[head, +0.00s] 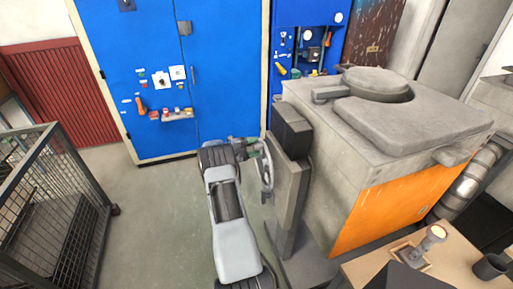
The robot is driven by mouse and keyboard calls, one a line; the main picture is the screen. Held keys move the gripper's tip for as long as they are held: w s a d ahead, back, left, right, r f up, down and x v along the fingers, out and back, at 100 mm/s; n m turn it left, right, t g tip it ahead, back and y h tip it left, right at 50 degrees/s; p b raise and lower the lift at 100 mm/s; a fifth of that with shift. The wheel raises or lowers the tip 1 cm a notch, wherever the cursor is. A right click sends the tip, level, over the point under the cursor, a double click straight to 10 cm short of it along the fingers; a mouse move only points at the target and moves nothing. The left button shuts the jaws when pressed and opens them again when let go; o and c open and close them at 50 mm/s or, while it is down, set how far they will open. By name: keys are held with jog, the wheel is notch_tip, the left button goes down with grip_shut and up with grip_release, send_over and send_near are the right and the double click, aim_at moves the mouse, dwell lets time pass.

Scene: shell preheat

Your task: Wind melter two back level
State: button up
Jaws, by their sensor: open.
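A grey melter (375,200) with an orange front panel stands at the right. Its top looks roughly level, with a round lid (377,84) on it. A handwheel (266,172) is on the left side of a grey post with a dark box, beside the melter. I see the wheel nearly edge-on. My gripper (256,146) is at the upper left rim of the wheel, with its jaws open. I cannot tell whether a finger touches the rim. My wrist hides part of the wheel's left side. No number shows on the melter.
Blue cabinets (140,60) with switches and buttons stand at the back. A wire mesh cage cart (55,200) is at the left. A wooden table (455,262) with a small lamp-like tool (425,243) and a dark cup (490,266) is at the lower right. The floor between the cart and my arm is clear.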

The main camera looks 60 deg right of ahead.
jog(key=b+v, duration=0.3)
jog(key=v, duration=0.9)
jog(key=shift+w+a, duration=0.2)
